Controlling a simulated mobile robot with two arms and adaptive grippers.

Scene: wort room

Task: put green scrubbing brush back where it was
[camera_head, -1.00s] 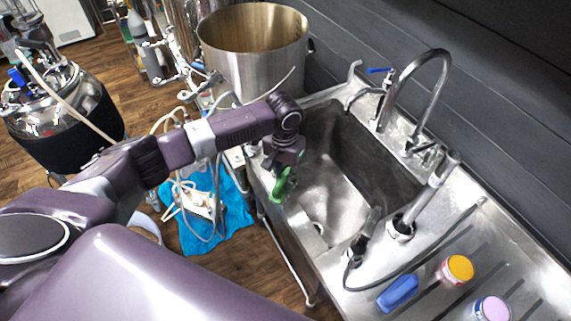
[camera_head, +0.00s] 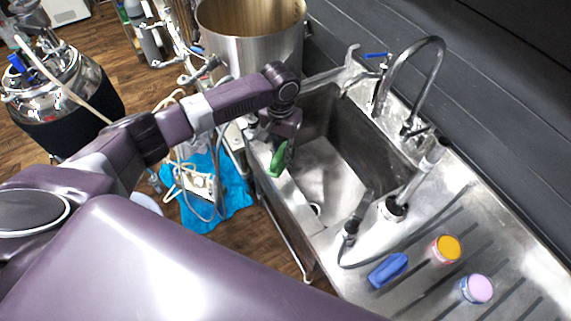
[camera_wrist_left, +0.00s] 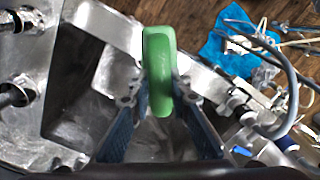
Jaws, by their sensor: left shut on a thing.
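The green scrubbing brush (camera_head: 279,160) is in my left gripper (camera_head: 282,142), at the left rim of the sink (camera_head: 322,160). In the left wrist view the green brush (camera_wrist_left: 158,72) shows upright in the picture between the two blue-grey fingers of the left gripper (camera_wrist_left: 160,108), which are shut on it. The brush overlaps the sink's metal rim (camera_wrist_left: 205,80) in that view; I cannot tell whether it touches it. The lower part of the brush is partly hidden by the fingers. My right gripper is not in view.
A blue brush (camera_head: 388,270), an orange-lidded jar (camera_head: 446,249) and a pink-lidded jar (camera_head: 478,288) are on the drainboard. A curved faucet (camera_head: 440,75) rises behind the sink. A large steel pot (camera_head: 250,45) stands beyond it. A blue cloth (camera_head: 232,195) and hoses lie left of the sink.

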